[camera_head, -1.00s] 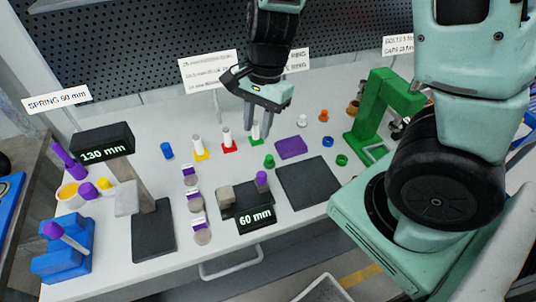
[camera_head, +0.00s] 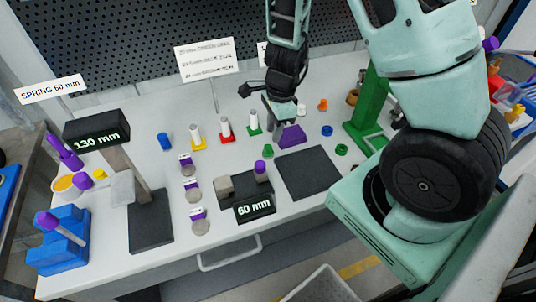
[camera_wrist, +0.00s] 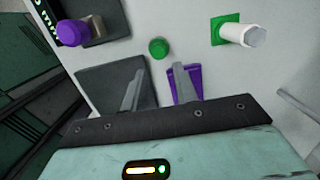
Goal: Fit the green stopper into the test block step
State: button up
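The green stopper (camera_head: 267,151) is a small round piece standing on the table. In the wrist view it (camera_wrist: 158,47) lies just beyond my fingertips, roughly midway between them. My gripper (camera_wrist: 158,68) is open and empty, with its fingers apart. In the head view my gripper (camera_head: 280,132) points down, just behind the stopper and overlapping a flat purple piece (camera_head: 293,136). One finger overlaps that purple piece (camera_wrist: 194,77) in the wrist view. A black block marked 60 mm (camera_head: 254,209) carries a grey cube and a purple stopper (camera_head: 260,167). Which piece is the test block step, I cannot tell.
White pins on yellow, red and green bases (camera_head: 253,130) stand left of my gripper. A dark mat (camera_head: 308,173) lies in front of it. A tall green frame (camera_head: 370,110) stands right. Small rings and stoppers are scattered nearby. The front left has a 130 mm stand (camera_head: 150,228).

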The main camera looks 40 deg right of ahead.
aim_at(268, 146)
jog(key=f, duration=0.2)
jog(key=a+f+b, duration=0.1)
jog(key=f, duration=0.2)
jog(key=shift+w+a+f+b, duration=0.2)
jog(key=shift+a+f+b, duration=0.05)
jog(key=shift+f+b, duration=0.1)
jog(key=shift+r, duration=0.1)
grip_shut()
